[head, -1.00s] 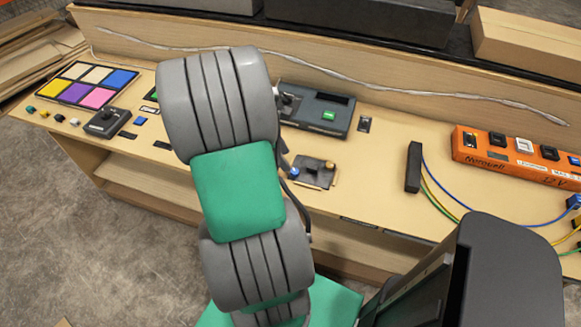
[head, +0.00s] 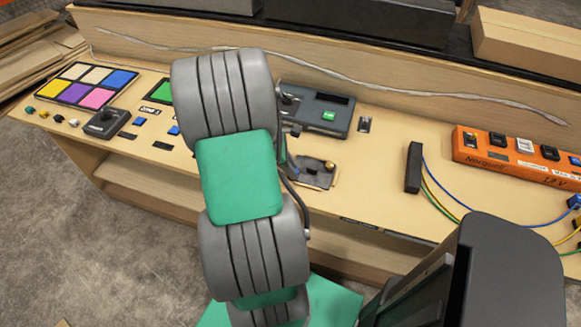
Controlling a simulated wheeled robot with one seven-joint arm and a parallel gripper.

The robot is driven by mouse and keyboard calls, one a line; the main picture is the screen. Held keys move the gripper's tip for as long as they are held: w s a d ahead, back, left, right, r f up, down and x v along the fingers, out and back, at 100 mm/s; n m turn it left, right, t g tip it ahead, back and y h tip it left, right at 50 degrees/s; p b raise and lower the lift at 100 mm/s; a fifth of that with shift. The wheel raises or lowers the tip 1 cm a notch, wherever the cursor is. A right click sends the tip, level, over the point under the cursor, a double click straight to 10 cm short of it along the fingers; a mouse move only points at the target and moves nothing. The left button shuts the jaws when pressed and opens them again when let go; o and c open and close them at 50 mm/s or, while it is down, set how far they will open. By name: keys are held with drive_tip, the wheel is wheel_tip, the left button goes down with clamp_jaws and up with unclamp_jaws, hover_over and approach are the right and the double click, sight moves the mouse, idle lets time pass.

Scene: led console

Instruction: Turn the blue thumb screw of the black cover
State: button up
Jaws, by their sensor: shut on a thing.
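The black cover (head: 312,176) lies on the bench top just right of my arm in the head view. An orange-brown knob (head: 329,166) stands at its right side. The left part of the cover is behind my arm and a dark cable.
A dark grey console box (head: 312,110) with a green button stands behind the cover. A black block (head: 414,167) with coloured wires and an orange power strip (head: 510,152) are to the right. Coloured pads (head: 93,86) are at left. Bench space right of the cover is clear.

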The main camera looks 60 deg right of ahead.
clamp_jaws()
